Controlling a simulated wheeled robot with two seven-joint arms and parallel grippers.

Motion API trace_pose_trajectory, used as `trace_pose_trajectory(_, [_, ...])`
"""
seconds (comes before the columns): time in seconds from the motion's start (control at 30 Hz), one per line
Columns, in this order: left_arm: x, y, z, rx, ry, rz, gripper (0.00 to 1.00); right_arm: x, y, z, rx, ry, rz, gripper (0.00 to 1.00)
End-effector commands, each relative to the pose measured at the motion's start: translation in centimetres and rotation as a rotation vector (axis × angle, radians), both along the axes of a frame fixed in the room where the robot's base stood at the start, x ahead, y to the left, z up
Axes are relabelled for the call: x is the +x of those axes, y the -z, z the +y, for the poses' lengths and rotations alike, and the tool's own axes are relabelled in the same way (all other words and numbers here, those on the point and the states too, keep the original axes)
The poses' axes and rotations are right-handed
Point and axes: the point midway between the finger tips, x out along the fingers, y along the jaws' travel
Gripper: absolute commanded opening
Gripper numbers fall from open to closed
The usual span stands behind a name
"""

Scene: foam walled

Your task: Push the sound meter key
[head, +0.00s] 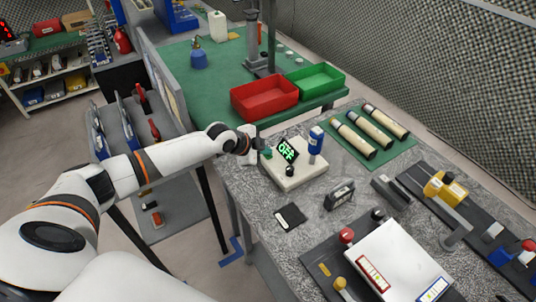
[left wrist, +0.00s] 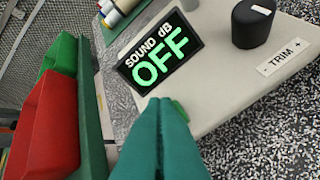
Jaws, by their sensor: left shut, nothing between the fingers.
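The sound meter (head: 293,176) is a pale box on the grey speckled bench. Its tilted black display (head: 288,150) shows green "OFF"; in the left wrist view the display (left wrist: 160,52) reads "SOUND dB OFF". A green key (left wrist: 181,109) peeks out beside my fingertips in the left wrist view, mostly hidden behind them. My left gripper (head: 265,152) is shut and empty, with its teal fingers at the meter's left edge, by the key. The left wrist view shows the closed fingers (left wrist: 158,105) too. I cannot tell whether they touch the key. My right gripper is not in view.
A black knob (left wrist: 253,22) stands beside a "TRIM +" label on the meter. A blue and white upright object (head: 316,140) is at its right. Red (head: 264,97) and green (head: 316,79) bins sit behind. A black-and-white card (head: 290,216) lies in front.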

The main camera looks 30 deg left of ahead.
Motion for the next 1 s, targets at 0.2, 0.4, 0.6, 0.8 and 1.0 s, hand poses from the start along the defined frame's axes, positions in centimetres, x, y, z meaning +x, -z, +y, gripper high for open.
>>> trace_pose_trajectory(0.2, [0.0, 0.5, 0.0, 0.000, 0.000, 0.000, 0.00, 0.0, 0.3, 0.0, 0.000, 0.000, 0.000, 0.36])
trace_pose_trajectory(0.4, [0.0, 0.5, 0.0, 0.000, 0.000, 0.000, 0.00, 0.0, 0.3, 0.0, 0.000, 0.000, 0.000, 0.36])
trace_pose_trajectory(0.6, [0.0, -0.2, 0.0, 0.000, 0.000, 0.000, 0.00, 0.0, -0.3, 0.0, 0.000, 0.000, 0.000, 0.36])
trace_pose_trajectory(0.8, [0.0, -0.4, 0.0, 0.001, -0.001, 0.000, 0.00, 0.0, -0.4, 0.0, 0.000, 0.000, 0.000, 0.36])
trace_pose_trajectory(1.0, [0.0, -0.6, 0.0, 0.000, 0.000, 0.000, 0.00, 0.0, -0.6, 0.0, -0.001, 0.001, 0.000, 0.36])
